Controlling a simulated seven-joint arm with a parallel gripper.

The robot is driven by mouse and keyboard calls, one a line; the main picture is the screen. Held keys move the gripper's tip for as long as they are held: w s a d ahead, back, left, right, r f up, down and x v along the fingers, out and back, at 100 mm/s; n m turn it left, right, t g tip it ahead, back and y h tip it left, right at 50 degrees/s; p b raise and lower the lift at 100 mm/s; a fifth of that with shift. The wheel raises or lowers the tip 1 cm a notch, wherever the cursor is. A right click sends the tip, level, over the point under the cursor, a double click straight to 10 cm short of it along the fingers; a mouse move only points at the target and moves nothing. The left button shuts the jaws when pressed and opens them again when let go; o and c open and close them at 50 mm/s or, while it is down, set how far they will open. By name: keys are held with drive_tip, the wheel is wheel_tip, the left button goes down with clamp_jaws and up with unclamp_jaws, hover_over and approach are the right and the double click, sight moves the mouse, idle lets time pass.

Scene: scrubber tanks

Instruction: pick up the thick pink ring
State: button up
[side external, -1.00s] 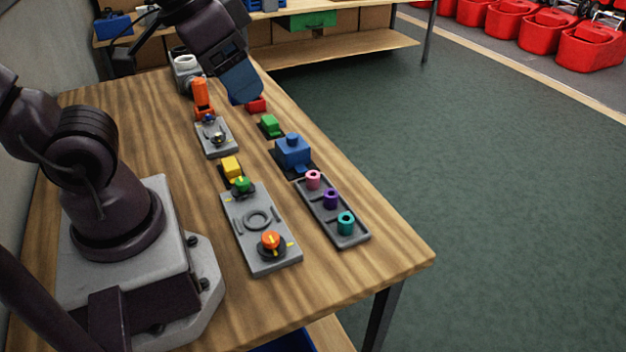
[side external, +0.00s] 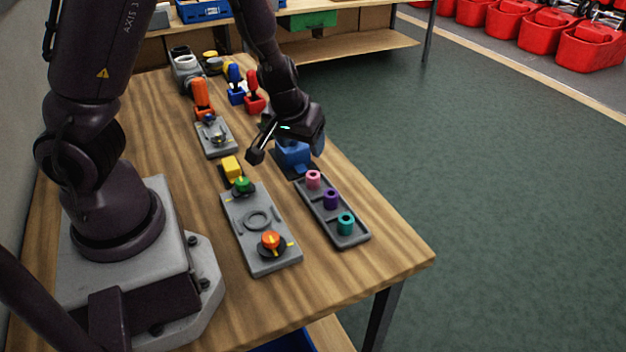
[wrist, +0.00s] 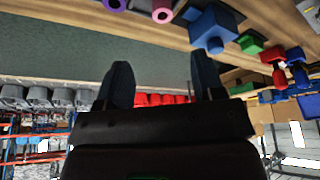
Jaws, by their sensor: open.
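The thick pink ring (side external: 313,179) stands upright in the far compartment of a grey tray (side external: 355,239) on the right side of the table. A purple ring (side external: 331,198) and a teal ring (side external: 346,222) stand in the same tray. In the wrist view the pink ring (wrist: 162,12) is at the top edge, with the purple ring (wrist: 115,4) left of it. My gripper (side external: 285,155) is open and empty, above the table near the blue block, beyond and left of the pink ring. In the wrist view its fingers (wrist: 160,85) are spread apart with nothing between them.
A blue block with a knob (side external: 293,153) stands just beyond the tray, partly hidden by my gripper. A grey panel with knobs (side external: 260,220) lies left of the tray. A yellow block (side external: 231,167) and orange handle (side external: 202,96) stand farther back. The table's near right corner is clear.

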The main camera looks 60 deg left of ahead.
drive_tip(key=f, duration=0.1)
hover_over(313, 174)
drive_tip(key=s+d, duration=0.2)
drive_tip(key=shift+a+f, duration=0.2)
drive_tip(key=shift+f, duration=2.8)
drive_tip(key=shift+x, duration=2.65)
drive_tip(key=shift+w+a+r, duration=0.1)
drive_tip(key=shift+w+a, duration=0.05)
drive_tip(key=c, duration=1)
